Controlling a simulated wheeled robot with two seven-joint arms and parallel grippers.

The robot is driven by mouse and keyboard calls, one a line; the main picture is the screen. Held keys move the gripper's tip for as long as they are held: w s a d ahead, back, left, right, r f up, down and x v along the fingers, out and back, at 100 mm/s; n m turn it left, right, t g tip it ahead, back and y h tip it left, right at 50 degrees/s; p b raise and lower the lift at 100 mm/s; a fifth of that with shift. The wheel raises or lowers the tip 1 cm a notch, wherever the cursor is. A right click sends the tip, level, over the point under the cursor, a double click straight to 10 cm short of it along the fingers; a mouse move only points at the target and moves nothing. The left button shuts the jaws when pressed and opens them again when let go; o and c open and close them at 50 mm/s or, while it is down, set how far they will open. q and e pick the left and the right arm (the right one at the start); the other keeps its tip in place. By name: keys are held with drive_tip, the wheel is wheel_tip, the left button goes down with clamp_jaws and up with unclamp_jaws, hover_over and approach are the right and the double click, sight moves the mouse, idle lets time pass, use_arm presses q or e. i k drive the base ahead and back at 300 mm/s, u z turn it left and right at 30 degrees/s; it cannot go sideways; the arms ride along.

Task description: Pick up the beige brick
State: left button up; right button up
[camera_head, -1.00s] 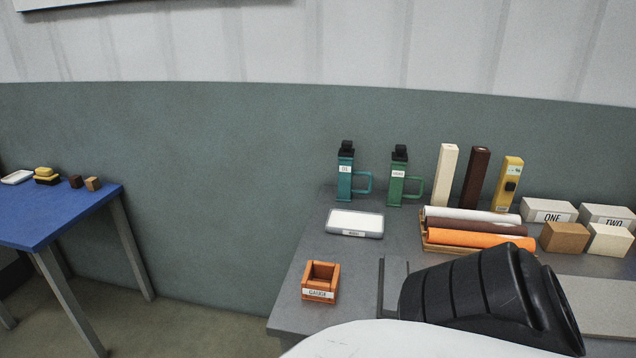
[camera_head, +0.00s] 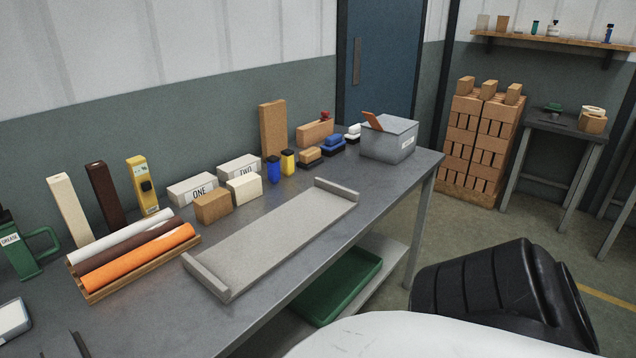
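A small beige brick (camera_head: 244,190) lies on the grey workbench (camera_head: 330,232), in front of the white box marked TWO (camera_head: 239,167). A tan-brown brick (camera_head: 212,207) lies close to its left, in front of the white box marked ONE (camera_head: 192,189). A tall cream bar (camera_head: 69,208) stands upright farther left on the same bench. Neither of my grippers is in view.
A long grey tray (camera_head: 275,240) lies in front of the bricks. Blue (camera_head: 273,170) and yellow (camera_head: 288,162) containers stand to their right, a grey bin (camera_head: 388,138) at the bench's far end. Rolls (camera_head: 135,255) lie left. A green tray (camera_head: 338,285) sits on the lower shelf.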

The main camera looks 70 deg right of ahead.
sight(209, 208)
drive_tip(key=z, duration=2.1)
